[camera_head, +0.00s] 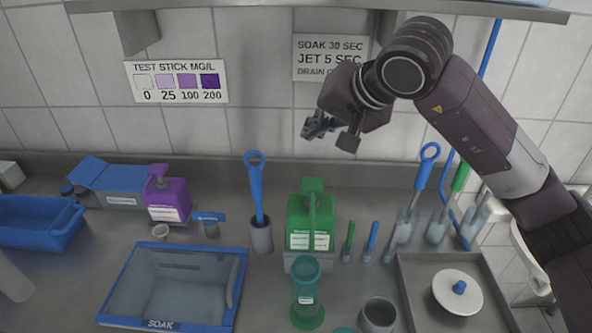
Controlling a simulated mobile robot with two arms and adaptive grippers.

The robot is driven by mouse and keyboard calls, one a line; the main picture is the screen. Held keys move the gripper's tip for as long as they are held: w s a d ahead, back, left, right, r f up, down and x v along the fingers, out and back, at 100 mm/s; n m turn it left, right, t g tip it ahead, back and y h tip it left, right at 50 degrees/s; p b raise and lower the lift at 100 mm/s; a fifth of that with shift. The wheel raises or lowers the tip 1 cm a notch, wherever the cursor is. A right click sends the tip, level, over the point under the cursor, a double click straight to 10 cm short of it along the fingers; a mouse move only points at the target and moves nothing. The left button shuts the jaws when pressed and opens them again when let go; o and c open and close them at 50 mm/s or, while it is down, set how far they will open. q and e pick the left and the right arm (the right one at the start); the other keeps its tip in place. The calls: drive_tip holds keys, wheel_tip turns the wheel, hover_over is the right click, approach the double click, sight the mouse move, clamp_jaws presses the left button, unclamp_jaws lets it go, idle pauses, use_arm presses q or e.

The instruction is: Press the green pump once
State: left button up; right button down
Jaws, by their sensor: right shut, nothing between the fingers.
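The green pump bottle (311,218) stands upright on the counter near the middle of the head view, with a white label on its front and its pump head (313,186) on top. A clear green cylinder on a green base (306,290) stands in front of it. My right gripper (330,137) is in the air above and behind-looking over the pump, against the tiled wall in the picture. It is shut and empty, and appears apart from the pump. My left gripper is not in view.
A purple pump bottle (167,197) and blue box (110,182) stand left. A blue-rimmed soak basin (240,262) is front left. A blue-handled brush (256,190) stands beside the green pump. A tray (411,298) with a white lid (457,291) is right. A shelf (300,4) runs above.

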drive_tip(key=s+d, duration=0.1)
drive_tip(key=s, duration=0.1)
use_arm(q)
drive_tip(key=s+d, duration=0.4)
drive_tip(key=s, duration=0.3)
use_arm(e)
drive_tip(key=b, duration=0.2)
hover_over(306, 177)
drive_tip(key=s+d, duration=0.2)
drive_tip(key=s, duration=0.1)
wheel_tip(306, 177, down, 4)
drive_tip(key=shift+w+a+f, duration=0.1)
drive_tip(key=shift+w+f, duration=0.05)
wheel_tip(306, 177, down, 3)
drive_tip(key=shift+w+f+b, duration=0.1)
drive_tip(key=shift+b, duration=1.05)
drive_tip(key=shift+f+b, duration=0.3)
drive_tip(key=shift+b, duration=0.1)
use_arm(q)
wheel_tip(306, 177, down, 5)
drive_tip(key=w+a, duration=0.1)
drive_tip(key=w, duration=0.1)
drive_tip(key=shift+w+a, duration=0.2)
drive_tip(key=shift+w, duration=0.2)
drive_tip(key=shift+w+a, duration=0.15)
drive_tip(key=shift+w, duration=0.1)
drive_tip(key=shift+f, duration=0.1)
